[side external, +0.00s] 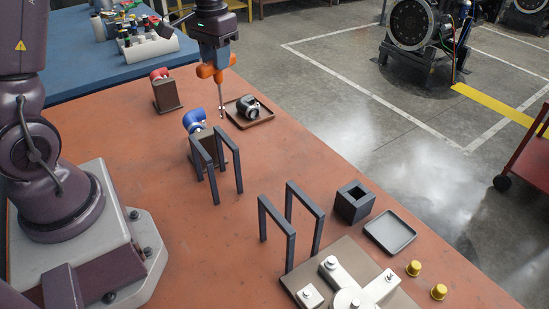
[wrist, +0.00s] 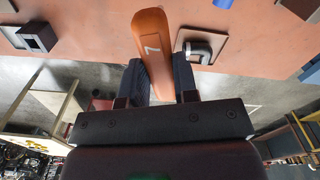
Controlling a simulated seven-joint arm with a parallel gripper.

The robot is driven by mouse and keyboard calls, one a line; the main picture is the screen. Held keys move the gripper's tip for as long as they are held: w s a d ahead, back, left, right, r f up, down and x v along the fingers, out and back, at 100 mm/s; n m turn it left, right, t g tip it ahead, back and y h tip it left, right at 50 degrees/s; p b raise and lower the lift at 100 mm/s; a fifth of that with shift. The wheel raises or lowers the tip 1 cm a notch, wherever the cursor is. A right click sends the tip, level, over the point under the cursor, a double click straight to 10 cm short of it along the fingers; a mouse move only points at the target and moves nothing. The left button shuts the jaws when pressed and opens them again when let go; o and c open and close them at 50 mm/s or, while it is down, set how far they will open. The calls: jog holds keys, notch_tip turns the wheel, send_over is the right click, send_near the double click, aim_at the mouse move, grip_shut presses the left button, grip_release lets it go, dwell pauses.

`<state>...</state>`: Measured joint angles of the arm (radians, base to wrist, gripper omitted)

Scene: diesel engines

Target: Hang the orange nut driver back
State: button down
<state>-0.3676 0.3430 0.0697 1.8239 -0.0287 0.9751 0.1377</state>
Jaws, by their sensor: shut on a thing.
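The orange nut driver (side external: 218,75) is held in the air by my gripper (side external: 215,68). Its orange handle sits between the fingers and its thin metal shaft points down, the tip just left of a small brown tray. In the wrist view the orange handle (wrist: 152,38), marked with a 7, lies between the two dark fingers of my gripper (wrist: 160,80). A blue-topped item (side external: 194,121) and a red-topped item (side external: 159,73) rest on dark stands. Two pairs of dark upright frames (side external: 229,160) (side external: 291,222) stand on the orange table.
The brown tray (side external: 262,121) holds a dark and silver part (side external: 248,106). A hollow grey block (side external: 354,203), a grey tray (side external: 390,233), gold caps (side external: 414,268) and a plate with metal fittings (side external: 350,299) lie nearer. The table between the frames is clear.

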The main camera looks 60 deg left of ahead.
jog(key=d+f+m, duration=0.2)
jog(key=d+f, duration=0.1)
jog(key=d, duration=0.5)
jog(key=d+f+m, duration=0.2)
jog(key=d, duration=0.6)
notch_tip(320, 180, up, 16)
jog(key=s+a+r, duration=0.1)
jog(key=s+a, duration=0.5)
jog(key=s, duration=0.1)
notch_tip(320, 180, down, 20)
jog(key=shift+a+f, duration=0.2)
jog(key=shift+s+f, duration=0.1)
jog(key=shift+f, duration=0.6)
dwell(0.6)
